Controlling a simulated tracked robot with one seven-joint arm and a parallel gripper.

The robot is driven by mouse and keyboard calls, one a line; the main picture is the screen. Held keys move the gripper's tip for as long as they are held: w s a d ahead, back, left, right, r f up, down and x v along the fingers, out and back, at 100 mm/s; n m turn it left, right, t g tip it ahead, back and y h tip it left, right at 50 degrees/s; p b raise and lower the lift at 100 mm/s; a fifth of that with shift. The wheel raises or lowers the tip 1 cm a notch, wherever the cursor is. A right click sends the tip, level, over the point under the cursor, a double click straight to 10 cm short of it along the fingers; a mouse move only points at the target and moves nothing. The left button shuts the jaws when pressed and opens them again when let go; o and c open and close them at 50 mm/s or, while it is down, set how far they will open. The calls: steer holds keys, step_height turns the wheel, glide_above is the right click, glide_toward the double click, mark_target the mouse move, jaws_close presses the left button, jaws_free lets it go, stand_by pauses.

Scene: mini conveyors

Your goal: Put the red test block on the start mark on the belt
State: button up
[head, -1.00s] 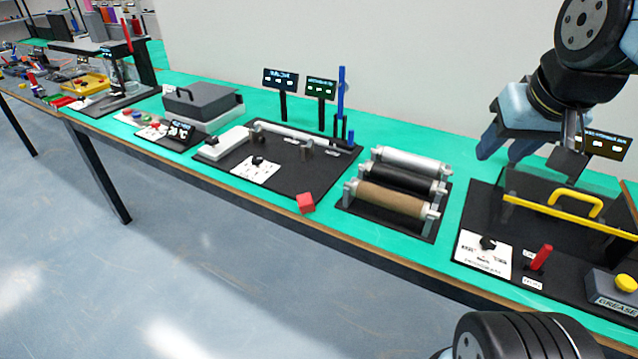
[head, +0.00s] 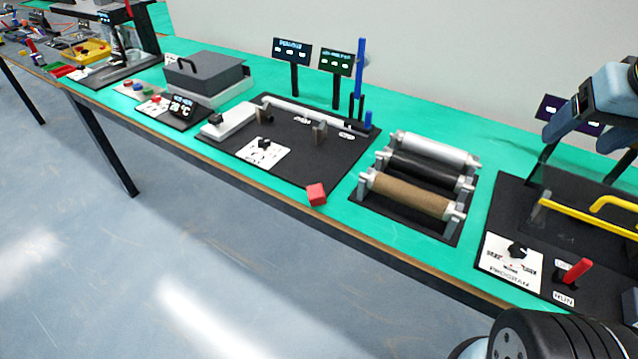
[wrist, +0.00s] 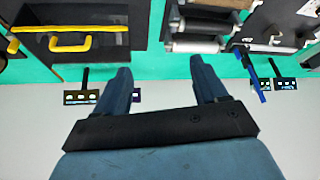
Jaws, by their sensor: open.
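The red test block (head: 316,194) sits at the front edge of a black board (head: 215,150), near the table's front edge, left of a roller stand. It is not seen in the wrist view. My gripper (head: 596,132) is at the right edge of the head view, well to the right of the block and above the yellow-handled station. In the wrist view my gripper (wrist: 162,70) is open, with nothing between its two blue-grey fingers. I cannot make out the belt or a start mark for certain in either view.
A stand with three rollers (head: 415,190) is right of the block. A guard with a yellow handle (head: 585,222) and a red lever (head: 577,270) stand further right. Two small displays on posts (head: 336,61) rise behind the black board. Open floor lies in front of the table.

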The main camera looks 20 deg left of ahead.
steer(key=w+a+f+n+g, duration=0.1)
steer(key=w+a+f, duration=0.3)
steer(key=w+a, duration=0.35)
steer(key=n, duration=0.4)
glide_toward(315, 189)
steer(key=shift+t, duration=0.3)
steer(key=x, duration=0.5)
steer(key=shift+s+d+f, duration=0.15)
steer(key=shift+s+d, duration=0.25)
steer(key=shift+a+x, duration=0.2)
steer(key=shift+x, duration=1.15)
steer(key=shift+a+x, duration=0.25)
steer(key=shift+x, duration=1.05)
steer(key=shift+w, duration=0.15)
steer(key=shift+c, duration=0.3)
steer(key=c, duration=1.1)
